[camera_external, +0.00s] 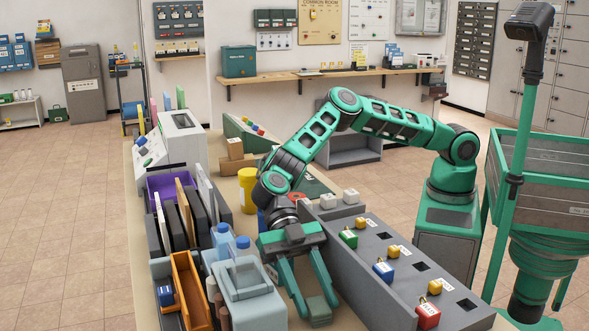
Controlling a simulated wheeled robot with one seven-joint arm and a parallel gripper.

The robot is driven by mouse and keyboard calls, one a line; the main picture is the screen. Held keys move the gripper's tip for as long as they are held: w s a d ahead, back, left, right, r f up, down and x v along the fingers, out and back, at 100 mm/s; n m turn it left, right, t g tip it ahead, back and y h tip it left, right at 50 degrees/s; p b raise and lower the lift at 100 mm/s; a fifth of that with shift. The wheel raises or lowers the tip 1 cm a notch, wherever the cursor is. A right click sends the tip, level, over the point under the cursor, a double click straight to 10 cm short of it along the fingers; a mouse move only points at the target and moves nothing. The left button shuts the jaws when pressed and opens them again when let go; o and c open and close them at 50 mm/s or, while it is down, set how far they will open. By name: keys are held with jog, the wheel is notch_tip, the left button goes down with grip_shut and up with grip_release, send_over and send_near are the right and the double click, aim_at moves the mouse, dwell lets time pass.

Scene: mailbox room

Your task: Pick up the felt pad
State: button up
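My gripper (319,302) points down over the table, between the grey-blue bin and the long grey panel. Its two green fingers stand apart. A small, flat-topped dark green block (320,312) shows between the fingertips and seems to span the gap. It may be the felt pad, but I cannot tell it surely from a part of the gripper. I cannot tell whether the fingers press on it or only stand around it, or whether it rests on the table.
The grey panel (385,262) with colored padlock-like blocks stands close on the right. The grey-blue bin (250,300) and blue-capped bottles (222,240) stand close on the left. An orange tray (190,290) and upright folders are farther left. A yellow cup (248,190) stands behind.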

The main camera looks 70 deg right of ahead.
jog(key=c, duration=0.7)
jog(key=shift+r, duration=0.1)
